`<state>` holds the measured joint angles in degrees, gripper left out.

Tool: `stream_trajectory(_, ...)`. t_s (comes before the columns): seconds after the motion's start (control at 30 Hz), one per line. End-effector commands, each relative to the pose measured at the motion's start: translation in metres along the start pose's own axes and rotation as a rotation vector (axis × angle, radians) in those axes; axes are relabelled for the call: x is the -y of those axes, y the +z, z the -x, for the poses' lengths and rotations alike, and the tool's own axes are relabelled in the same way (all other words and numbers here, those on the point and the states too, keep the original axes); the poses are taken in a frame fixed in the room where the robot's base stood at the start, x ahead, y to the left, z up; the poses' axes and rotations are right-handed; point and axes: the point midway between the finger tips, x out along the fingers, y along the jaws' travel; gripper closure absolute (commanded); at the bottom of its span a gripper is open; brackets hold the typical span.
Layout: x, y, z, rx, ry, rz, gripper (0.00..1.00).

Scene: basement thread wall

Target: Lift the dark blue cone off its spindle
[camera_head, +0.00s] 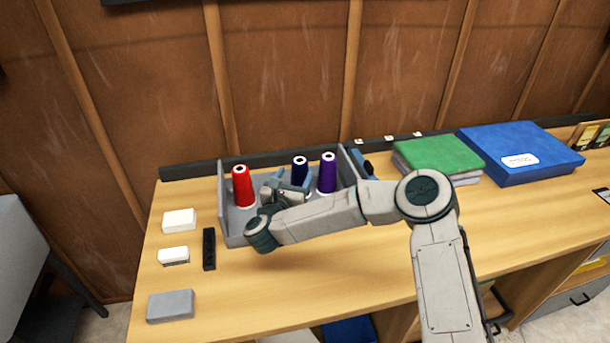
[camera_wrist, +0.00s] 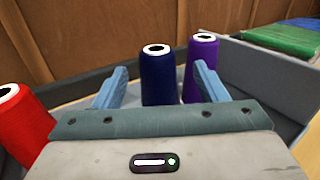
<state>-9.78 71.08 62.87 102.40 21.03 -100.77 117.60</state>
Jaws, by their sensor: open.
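The dark blue cone (camera_head: 300,171) stands upright in a grey tray (camera_head: 237,232), between a red cone (camera_head: 243,187) and a purple cone (camera_head: 327,173). In the head view my arm hides its lower part. In the wrist view the dark blue cone (camera_wrist: 158,75) stands beyond my gripper (camera_wrist: 160,82), roughly midway between its two light blue fingers. The fingers are spread open, with a clear gap on the left side of the cone. The purple cone (camera_wrist: 202,68) shows just behind the right finger. The red cone (camera_wrist: 22,122) is outside the left finger. The spindle is not visible.
White blocks (camera_head: 179,220), a black bar (camera_head: 209,248) and a grey block (camera_head: 170,305) lie left of the tray. A green stack (camera_head: 438,154) and a blue box (camera_head: 520,152) lie to the right. The table's front area (camera_head: 240,300) is clear.

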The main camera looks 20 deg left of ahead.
Motion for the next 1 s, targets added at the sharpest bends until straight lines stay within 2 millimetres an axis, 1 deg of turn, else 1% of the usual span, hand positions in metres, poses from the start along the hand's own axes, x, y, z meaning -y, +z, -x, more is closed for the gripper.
stream_trajectory(0.1,-0.005,0.001,-0.017,-0.001,0.008,0.0,0.34)
stream_trajectory(0.17,-0.005,0.0,-0.025,0.0,0.008,0.0,0.34)
stream_trajectory(0.37,-0.002,0.001,-0.04,-0.001,0.005,0.001,0.34)
stream_trajectory(0.5,0.002,0.002,-0.061,0.0,0.0,0.001,0.34)
stream_trajectory(0.63,0.003,0.0,-0.078,-0.001,0.001,0.001,0.34)
stream_trajectory(0.77,0.002,-0.001,-0.086,0.0,0.003,0.001,0.34)
stream_trajectory(0.97,0.002,-0.002,-0.086,0.0,0.004,0.0,0.34)
stream_trajectory(1.0,0.002,-0.002,-0.086,0.0,0.004,0.0,0.4)
